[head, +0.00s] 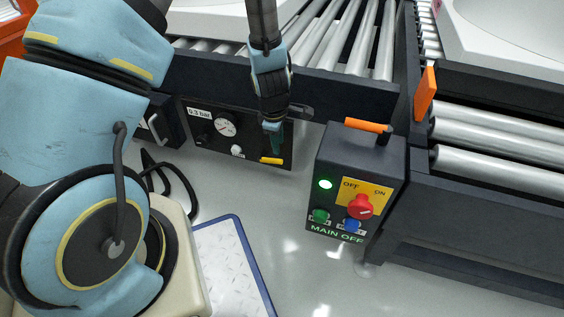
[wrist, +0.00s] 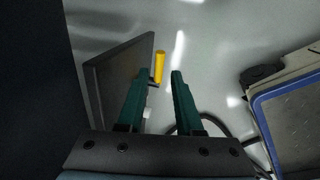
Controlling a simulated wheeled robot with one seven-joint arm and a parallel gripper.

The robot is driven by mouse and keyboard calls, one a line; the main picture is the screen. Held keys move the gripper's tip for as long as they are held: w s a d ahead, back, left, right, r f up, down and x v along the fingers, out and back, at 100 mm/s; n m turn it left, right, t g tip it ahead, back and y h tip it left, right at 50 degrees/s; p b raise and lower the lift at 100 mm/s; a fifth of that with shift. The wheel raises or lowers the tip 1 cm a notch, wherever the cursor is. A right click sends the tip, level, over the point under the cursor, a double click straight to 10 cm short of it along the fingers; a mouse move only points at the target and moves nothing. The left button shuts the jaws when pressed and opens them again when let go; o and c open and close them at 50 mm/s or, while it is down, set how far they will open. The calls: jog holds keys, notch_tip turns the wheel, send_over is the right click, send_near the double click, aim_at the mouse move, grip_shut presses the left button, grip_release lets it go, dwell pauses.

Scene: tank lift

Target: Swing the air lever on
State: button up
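The air panel (head: 215,148) is a dark plate with a round white gauge (head: 225,124) and a "0.3 bar" label, below the conveyor's side rail in the head view. The air lever (head: 271,161) has a yellow handle at the panel's lower right. My gripper (head: 274,146) points down at the panel's right end, just above the handle. In the wrist view the green fingers of my gripper (wrist: 159,76) are apart, with nothing clamped between them. Whether a finger touches the handle cannot be told.
A control box (head: 350,160) reading "MAIN OFF" stands to the right, with a lit green lamp, a red knob, and an orange handle (head: 368,125) on top. Roller conveyors (head: 490,135) run behind and right. A blue-edged plate (head: 228,265) lies on the floor in front.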

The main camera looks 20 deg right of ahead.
aim_at(280, 160)
jog(key=f+b, duration=0.1)
jog(key=f, duration=0.2)
jog(key=w+f+b, duration=0.1)
jog(key=f, duration=0.2)
jog(key=d+f+b, duration=0.1)
jog(key=f+b, duration=0.1)
jog(key=f, duration=0.1)
jog(key=shift+w+f, duration=0.15)
jog(key=shift+w, duration=0.05)
grip_shut()
dwell(1.1)
